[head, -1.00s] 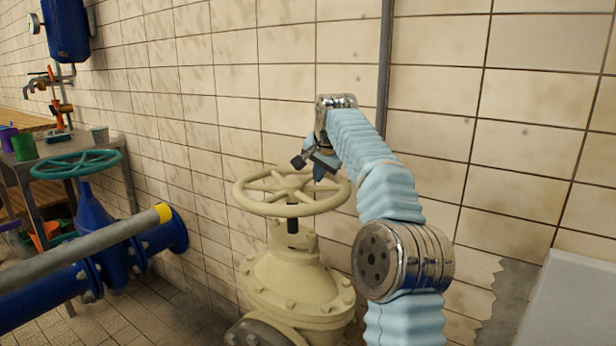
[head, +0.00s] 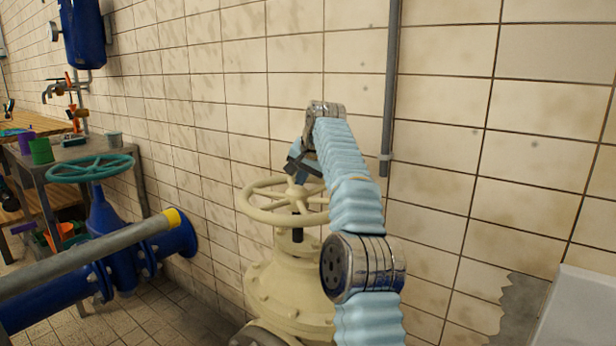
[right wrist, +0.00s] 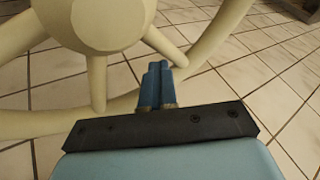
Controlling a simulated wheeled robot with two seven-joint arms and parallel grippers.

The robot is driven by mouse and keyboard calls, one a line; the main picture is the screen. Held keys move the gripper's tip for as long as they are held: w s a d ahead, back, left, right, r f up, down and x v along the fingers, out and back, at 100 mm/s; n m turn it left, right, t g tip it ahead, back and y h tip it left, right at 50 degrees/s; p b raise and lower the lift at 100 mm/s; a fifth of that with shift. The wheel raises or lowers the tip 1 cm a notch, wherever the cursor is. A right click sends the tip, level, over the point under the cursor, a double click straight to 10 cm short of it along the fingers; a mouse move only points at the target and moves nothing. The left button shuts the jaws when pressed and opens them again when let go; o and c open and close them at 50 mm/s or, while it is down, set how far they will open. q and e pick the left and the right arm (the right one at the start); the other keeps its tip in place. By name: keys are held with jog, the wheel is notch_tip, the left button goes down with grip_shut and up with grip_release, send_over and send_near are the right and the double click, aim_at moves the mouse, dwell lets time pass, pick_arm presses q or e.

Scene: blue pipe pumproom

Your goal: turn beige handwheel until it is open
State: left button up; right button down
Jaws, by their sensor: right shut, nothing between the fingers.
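The beige handwheel (head: 275,218) sits level on top of a beige valve body (head: 285,285) in the head view. My arm covers the right part of its rim. In the right wrist view the gripper's blue fingers (right wrist: 157,84) are together and empty. The wheel's hub and spokes (right wrist: 105,22) fill the upper left there, with the fingers between two spokes in the picture. I cannot tell whether they touch the wheel. My left gripper is not in view.
A tiled wall stands close behind the valve, with a grey vertical pipe (head: 390,90). A blue valve with a teal handwheel (head: 90,170) is at left. A grey bar with a yellow end (head: 100,252) crosses the lower left. A white block (head: 590,310) is at lower right.

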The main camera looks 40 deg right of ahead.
jog(key=shift+w+a+r, duration=0.1)
jog(key=shift+w+a, duration=0.2)
jog(key=shift+w, duration=0.15)
jog(key=shift+w+a, duration=0.15)
jog(key=shift+a, duration=0.05)
